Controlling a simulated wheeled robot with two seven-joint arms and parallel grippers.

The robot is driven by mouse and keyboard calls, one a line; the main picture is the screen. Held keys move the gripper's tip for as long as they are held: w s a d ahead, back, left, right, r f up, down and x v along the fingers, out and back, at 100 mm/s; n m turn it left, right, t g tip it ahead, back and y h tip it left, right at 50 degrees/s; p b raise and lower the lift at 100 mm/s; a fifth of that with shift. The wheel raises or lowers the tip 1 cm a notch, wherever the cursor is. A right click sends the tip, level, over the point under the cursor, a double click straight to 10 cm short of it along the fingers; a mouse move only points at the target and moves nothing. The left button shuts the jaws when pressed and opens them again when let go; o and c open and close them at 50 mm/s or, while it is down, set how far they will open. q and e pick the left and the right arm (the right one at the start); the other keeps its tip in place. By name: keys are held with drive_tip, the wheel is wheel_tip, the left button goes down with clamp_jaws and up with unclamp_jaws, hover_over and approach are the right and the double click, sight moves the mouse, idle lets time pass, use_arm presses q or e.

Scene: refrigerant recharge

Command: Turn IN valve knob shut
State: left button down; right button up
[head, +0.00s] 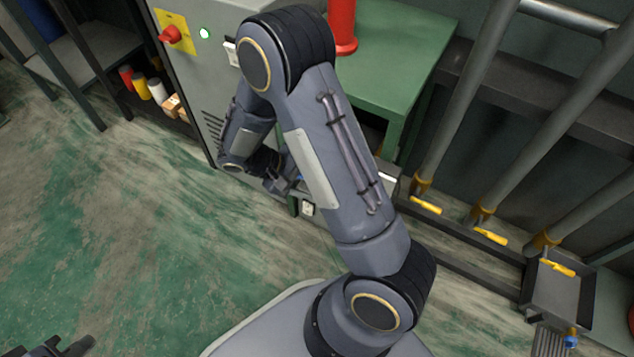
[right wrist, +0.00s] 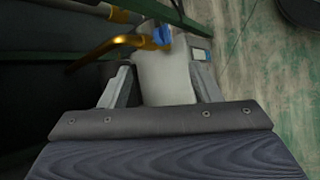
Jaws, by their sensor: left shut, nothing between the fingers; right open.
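My right arm crosses the middle of the head view, and its gripper (head: 283,180) is low in front of the grey cabinet, partly hidden by the arm. In the right wrist view the right gripper (right wrist: 162,88) is open. A pale grey rounded body (right wrist: 165,78) shows between its fingers; contact cannot be told. A small blue knob (right wrist: 162,38) sits beyond it by a brass-coloured pipe (right wrist: 115,44). A second blue part (right wrist: 201,54) is to its right. I cannot read which is the IN valve knob. My left gripper (head: 82,347) is shut at the bottom left, away from these.
The grey cabinet (head: 205,65) has a red switch and green light. A green table (head: 400,50) holds a red cylinder (head: 342,25). Pipes with yellow valve handles (head: 490,236) stand at right, above a metal box (head: 560,295). Green floor (head: 120,220) at left is clear.

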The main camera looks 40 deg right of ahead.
drive_tip(key=s+a+r+m+t+y+b, duration=0.1)
drive_tip(key=s+a+r+m+t+y, duration=0.1)
drive_tip(key=s+r+y, duration=0.5)
drive_tip(key=shift+s+a+r+t+y, duration=0.2)
drive_tip(key=shift+a+r+t+y, duration=0.45)
drive_tip(key=shift+r, duration=1.05)
